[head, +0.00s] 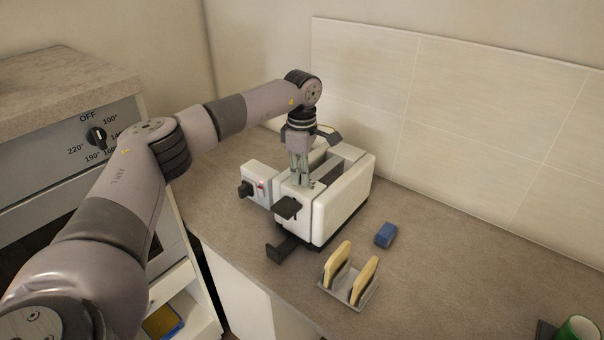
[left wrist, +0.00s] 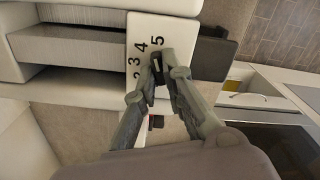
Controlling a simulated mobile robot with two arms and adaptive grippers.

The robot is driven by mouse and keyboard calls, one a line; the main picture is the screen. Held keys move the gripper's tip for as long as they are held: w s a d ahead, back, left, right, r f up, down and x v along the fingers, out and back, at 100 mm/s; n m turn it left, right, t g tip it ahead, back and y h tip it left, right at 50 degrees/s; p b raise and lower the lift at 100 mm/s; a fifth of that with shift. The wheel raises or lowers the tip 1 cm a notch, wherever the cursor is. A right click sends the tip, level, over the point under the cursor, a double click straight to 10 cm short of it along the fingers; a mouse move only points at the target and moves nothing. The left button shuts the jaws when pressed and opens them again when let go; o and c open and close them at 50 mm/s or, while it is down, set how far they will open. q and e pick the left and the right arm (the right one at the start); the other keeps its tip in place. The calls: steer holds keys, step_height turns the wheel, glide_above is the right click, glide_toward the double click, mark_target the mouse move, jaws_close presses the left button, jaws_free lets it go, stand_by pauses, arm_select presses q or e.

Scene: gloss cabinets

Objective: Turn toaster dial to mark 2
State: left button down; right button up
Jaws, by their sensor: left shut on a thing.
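The white toaster (head: 340,205) stands on the counter in the head view, with two long slots in its top. My left gripper (head: 302,182) points down at the toaster's near end. In the left wrist view, my left gripper (left wrist: 160,62) is shut on the small dark dial (left wrist: 157,70) of the toaster's white panel (left wrist: 180,30). The marks 3, 4 and 5 show around the dial, and a 2 is partly hidden by a finger. The fingers cover most of the dial, so I cannot tell which mark it points to. My right gripper is not in view.
A rack with bread slices (head: 341,257) and a blue block (head: 385,235) sit near the toaster. A white box with a black knob (head: 245,189) stands left of it. A green cup (head: 580,329) is at the lower right. An oven (head: 50,160) stands at left.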

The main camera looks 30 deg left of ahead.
arm_select(q)
steer(key=shift+n, duration=0.4)
steer(key=n, duration=0.5)
steer(key=shift+s+d, duration=0.1)
steer(key=n, duration=1.1)
steer(key=shift+d+r, duration=0.1)
steer(key=shift+d, duration=0.05)
steer(key=shift+n, duration=2.4)
steer(key=c, duration=1.7)
jaws_free()
step_height(320, 180, up, 12)
steer(key=shift+f, duration=0.1)
